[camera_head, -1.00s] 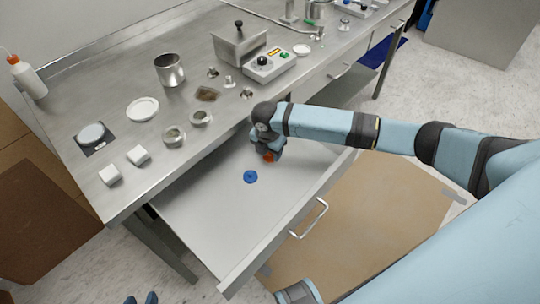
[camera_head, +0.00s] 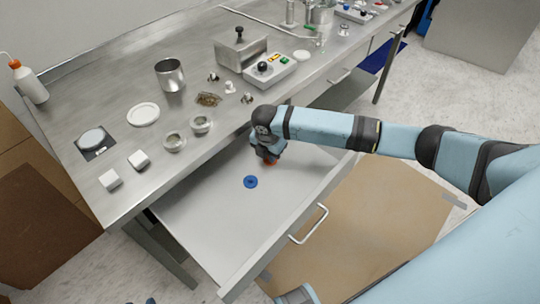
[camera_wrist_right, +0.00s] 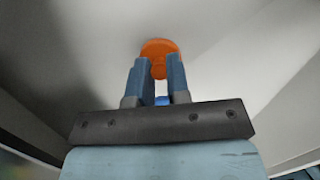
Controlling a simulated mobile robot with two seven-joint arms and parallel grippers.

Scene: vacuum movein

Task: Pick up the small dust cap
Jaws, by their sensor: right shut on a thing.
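An orange cap (camera_wrist_right: 160,48) sits between the fingertips of my right gripper (camera_wrist_right: 160,70) in the right wrist view. The fingers are shut on it. In the head view my right gripper (camera_head: 268,158) is low over the open drawer, and the orange cap (camera_head: 270,163) shows only as a dim reddish patch below it. A small blue patch also shows between the fingers in the wrist view. A blue tip of what looks like my left gripper (camera_head: 150,301) barely shows at the bottom edge.
The open drawer (camera_head: 205,225) has raised walls and a front handle (camera_head: 309,224). The steel bench top (camera_head: 75,170) is above it, with a metal cup (camera_head: 170,75), a white dish (camera_head: 143,114) and white blocks (camera_head: 139,160). Most of the drawer floor is clear.

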